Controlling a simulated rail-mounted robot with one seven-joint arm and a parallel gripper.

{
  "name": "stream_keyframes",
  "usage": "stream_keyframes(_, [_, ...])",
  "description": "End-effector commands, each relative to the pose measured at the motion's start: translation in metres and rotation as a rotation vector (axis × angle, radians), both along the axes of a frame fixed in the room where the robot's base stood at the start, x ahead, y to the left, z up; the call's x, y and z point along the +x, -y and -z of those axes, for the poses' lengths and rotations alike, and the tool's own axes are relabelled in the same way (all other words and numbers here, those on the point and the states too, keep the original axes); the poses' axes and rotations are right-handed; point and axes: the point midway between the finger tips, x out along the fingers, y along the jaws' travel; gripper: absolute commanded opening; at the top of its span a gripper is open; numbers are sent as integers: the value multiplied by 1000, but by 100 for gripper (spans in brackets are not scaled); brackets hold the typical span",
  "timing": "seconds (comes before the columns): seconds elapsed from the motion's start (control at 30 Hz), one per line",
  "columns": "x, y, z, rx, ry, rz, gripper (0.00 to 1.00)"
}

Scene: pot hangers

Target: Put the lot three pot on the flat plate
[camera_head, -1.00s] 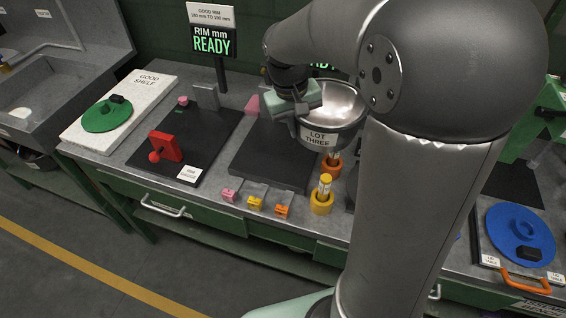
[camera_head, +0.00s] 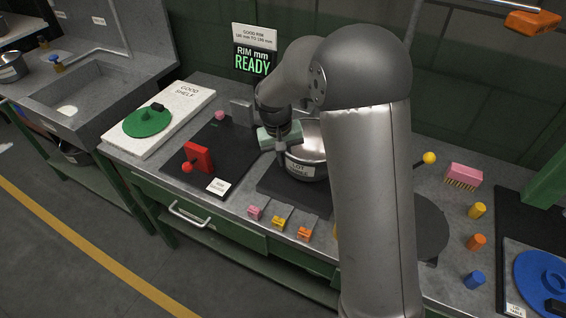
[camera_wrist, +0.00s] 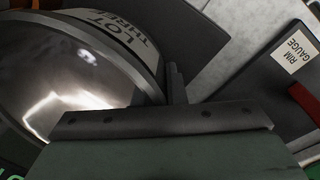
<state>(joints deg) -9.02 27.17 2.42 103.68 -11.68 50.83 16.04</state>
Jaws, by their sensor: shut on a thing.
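The lot three pot (camera_head: 305,163) is a shiny metal bowl with a white label, upright over the back of the dark flat plate (camera_head: 290,201) in the middle of the bench. Whether its base touches the plate is hard to tell. My gripper (camera_head: 283,151) is shut on the pot's left rim. In the wrist view the pot (camera_wrist: 75,85) fills the left side, its label at the top, and my gripper (camera_wrist: 176,88) is at its rim. My arm hides what lies right of the pot.
Left are the rim gauge plate with a red handle (camera_head: 198,157) and the good shelf (camera_head: 190,108) with a green lid (camera_head: 147,121). Pink, yellow and orange tags (camera_head: 279,223) line the front edge. A pink brush (camera_head: 464,175) and coloured pegs stand right.

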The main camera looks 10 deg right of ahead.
Motion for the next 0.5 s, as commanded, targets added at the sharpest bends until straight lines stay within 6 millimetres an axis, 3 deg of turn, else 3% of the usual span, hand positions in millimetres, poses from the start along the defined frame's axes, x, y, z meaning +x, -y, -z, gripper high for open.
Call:
stream_keyframes(0.13, [6,-5,7,0,2,-1,0])
stream_keyframes(0.33, [5,-4,34,-1,1,-2,0])
stream_keyframes(0.5, [5,-4,36,-1,4,-2,0])
